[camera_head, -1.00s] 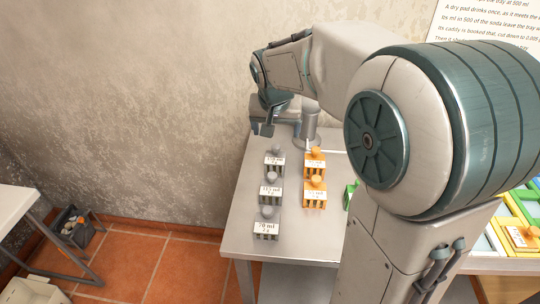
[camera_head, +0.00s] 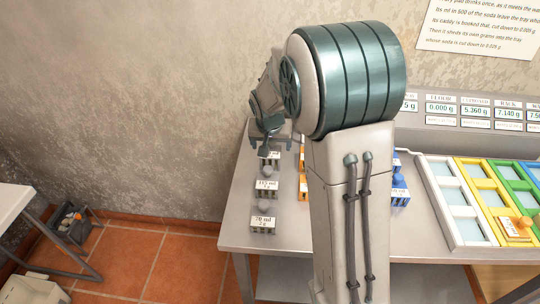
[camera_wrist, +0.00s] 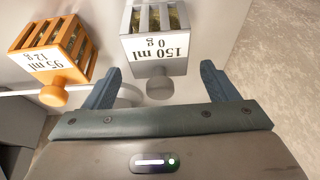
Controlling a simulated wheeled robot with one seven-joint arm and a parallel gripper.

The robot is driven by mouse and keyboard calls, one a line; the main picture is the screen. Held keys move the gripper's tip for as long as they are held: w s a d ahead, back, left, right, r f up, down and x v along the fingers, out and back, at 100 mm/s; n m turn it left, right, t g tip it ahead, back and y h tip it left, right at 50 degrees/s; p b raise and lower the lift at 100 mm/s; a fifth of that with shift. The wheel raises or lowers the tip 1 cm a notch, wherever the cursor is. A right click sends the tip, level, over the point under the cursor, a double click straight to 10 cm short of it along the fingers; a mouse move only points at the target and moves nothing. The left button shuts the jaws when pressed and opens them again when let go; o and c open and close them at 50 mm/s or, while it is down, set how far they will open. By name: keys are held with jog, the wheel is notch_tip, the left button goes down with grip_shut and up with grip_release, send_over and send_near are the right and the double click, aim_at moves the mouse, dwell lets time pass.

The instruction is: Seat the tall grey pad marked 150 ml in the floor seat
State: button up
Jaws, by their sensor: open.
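The tall grey pad marked 150 ml (camera_wrist: 157,50) is a slotted caddy with a round knob and a white label reading 150 ml, 0 g, upside down in the wrist view. In the head view it is the rearmost of the grey row, with its label (camera_head: 271,159) partly hidden by my gripper (camera_head: 266,146). In the wrist view my open gripper (camera_wrist: 160,86) has its two blue fingers on either side of the grey knob, with gaps on both sides. I cannot make out the floor seat itself.
Grey pads marked 115 ml (camera_head: 266,188) and 70 ml (camera_head: 263,223) stand in front. An orange 95 ml pad (camera_wrist: 52,62) stands beside the 150 ml pad. Blue pads (camera_head: 400,190) and a coloured tray (camera_head: 447,203) are to the right. A readout panel (camera_head: 441,109) stands behind.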

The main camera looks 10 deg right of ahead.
jog(key=shift+w+f, duration=0.2)
jog(key=shift+f, duration=0.3)
jog(key=c, duration=1.1)
jog(key=shift+o, duration=0.2)
jog(key=shift+r, duration=0.15)
